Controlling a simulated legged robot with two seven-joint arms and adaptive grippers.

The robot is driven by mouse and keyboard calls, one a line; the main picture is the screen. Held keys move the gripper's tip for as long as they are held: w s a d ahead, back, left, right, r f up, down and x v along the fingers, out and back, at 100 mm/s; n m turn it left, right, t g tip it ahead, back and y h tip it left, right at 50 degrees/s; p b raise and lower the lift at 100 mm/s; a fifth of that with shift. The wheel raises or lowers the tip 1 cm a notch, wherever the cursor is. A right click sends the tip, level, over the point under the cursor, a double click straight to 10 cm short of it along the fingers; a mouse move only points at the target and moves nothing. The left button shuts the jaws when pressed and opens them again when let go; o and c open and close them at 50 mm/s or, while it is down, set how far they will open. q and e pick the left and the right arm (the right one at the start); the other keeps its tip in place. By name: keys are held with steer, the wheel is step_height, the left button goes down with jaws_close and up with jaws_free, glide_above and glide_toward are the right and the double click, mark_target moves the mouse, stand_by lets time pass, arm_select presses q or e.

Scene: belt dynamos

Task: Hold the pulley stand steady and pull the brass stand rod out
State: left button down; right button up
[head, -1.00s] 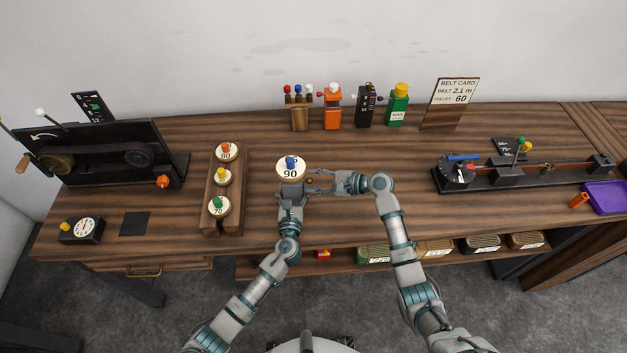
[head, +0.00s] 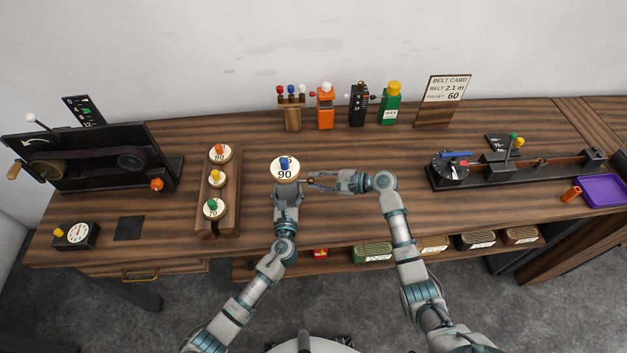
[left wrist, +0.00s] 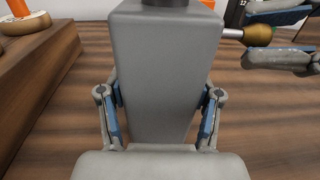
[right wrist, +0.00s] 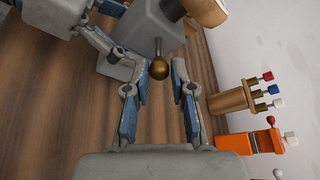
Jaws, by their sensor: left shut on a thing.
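The pulley stand is a grey tapered block (left wrist: 170,70), also in the right wrist view (right wrist: 140,35). A cream pulley marked 90 (head: 286,173) with a blue knob sits on top of it. My left gripper (head: 286,190) is shut on the block's two sides. The brass stand rod's round brass end (right wrist: 159,69) is joined to the block by a thin silvery shaft; it also shows in the left wrist view (left wrist: 257,35). My right gripper (right wrist: 157,80) is open, its fingertips on either side of the brass end with gaps showing.
A wooden pulley rack (head: 227,205) stands left of the stand. A peg block (head: 292,118), an orange device (head: 325,112) and a belt card (head: 445,95) stand at the back. The bench right of my right gripper is clear up to a black track device (head: 500,175).

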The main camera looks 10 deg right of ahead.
arm_select(q)
steer(key=shift+f, duration=0.15)
arm_select(e)
steer(key=shift+o, duration=1.1)
steer(key=v, duration=1.2)
steer(key=shift+w+d+f, duration=0.1)
steer(key=shift+d, duration=0.05)
arm_select(q)
steer(key=shift+c, duration=0.7)
jaws_free()
